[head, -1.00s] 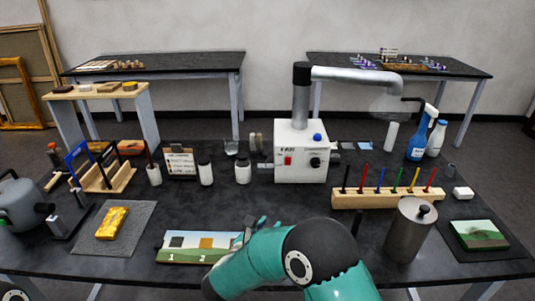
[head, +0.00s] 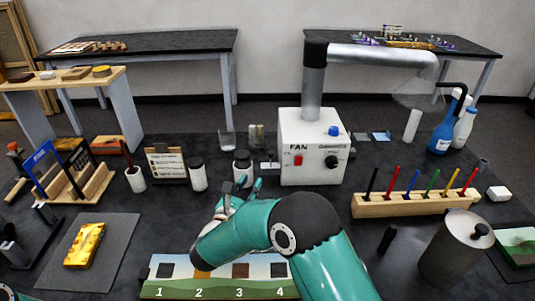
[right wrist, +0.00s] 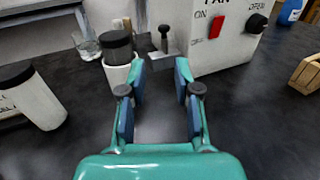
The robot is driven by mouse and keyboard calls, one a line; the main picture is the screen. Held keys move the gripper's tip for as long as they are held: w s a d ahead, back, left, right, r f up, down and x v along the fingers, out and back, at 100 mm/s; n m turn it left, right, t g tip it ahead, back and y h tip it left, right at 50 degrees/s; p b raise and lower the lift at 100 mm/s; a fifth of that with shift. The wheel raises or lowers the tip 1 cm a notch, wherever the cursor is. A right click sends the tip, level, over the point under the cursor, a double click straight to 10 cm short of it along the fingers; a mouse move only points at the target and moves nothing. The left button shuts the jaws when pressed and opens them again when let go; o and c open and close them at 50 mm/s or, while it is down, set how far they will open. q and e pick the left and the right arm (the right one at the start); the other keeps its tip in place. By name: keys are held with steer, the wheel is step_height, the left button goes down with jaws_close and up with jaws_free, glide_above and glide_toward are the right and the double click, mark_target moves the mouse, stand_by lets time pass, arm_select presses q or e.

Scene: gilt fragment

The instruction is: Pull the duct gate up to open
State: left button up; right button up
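The white fan box (head: 302,172) stands mid-table with a red switch, a black knob marked OPEN and a silver duct rising from its top. The duct gate appears to be the small grey plate with a dark upright handle (head: 268,161) at the box's left side. In the right wrist view this handle (right wrist: 164,40) stands just beyond my fingertips, roughly in line with the gap. My right gripper (head: 248,187) is open and empty, low in front of the gate; its two fingers (right wrist: 160,72) are spread apart. My left gripper is not visible.
A black-lidded white jar (head: 242,172) stands close to my right gripper's left finger. Another jar (head: 198,178) is farther left. A pen rack (head: 410,205) and metal canister (head: 452,255) stand right. A numbered landscape strip (head: 165,290) lies in front.

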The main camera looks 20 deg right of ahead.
steer(key=p+x, duration=0.1)
steer(key=x, duration=0.6)
steer(key=p+x, duration=0.2)
steer(key=x, duration=0.5)
steer(key=shift+s+d, duration=0.25)
steer(key=shift+f, duration=0.1)
jaws_close()
